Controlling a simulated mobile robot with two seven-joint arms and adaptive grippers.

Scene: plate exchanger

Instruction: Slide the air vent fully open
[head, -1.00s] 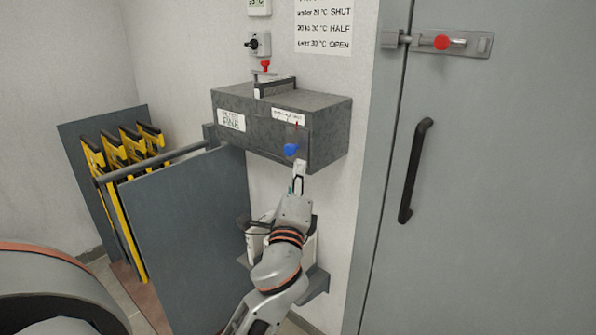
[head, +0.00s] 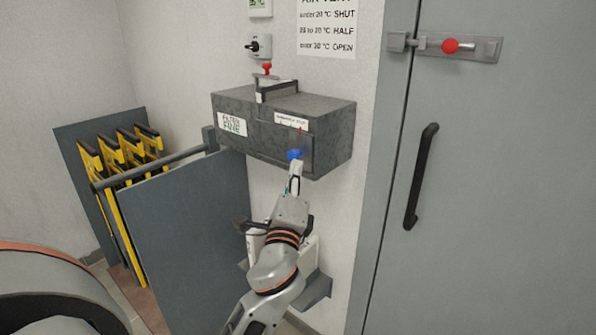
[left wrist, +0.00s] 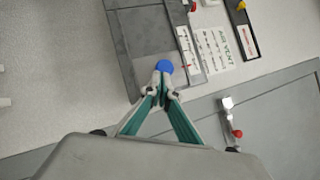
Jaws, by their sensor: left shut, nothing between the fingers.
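A wall sign (head: 327,30) lists SHUT, HALF and OPEN by temperature; its heading reads AIR VENT in the left wrist view (left wrist: 222,48). Beside that sign is a dark strip (left wrist: 249,42) with a yellow knob (left wrist: 241,6); I cannot tell whether it is the vent slide. A blue knob (head: 294,155) sits low on the front of a grey box (head: 335,140), and also shows in the left wrist view (left wrist: 165,66). My left gripper (head: 296,168) is shut and empty, its tips right at the blue knob; contact is unclear. My right gripper is out of view.
A red-knobbed handle (head: 266,70) stands above the box. A rotary switch (head: 259,46) is on the wall. A grey door (head: 490,180) with a black handle and red-knobbed bolt (head: 449,46) is at right. A dark panel (head: 190,240) and yellow-edged plates (head: 100,160) stand left.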

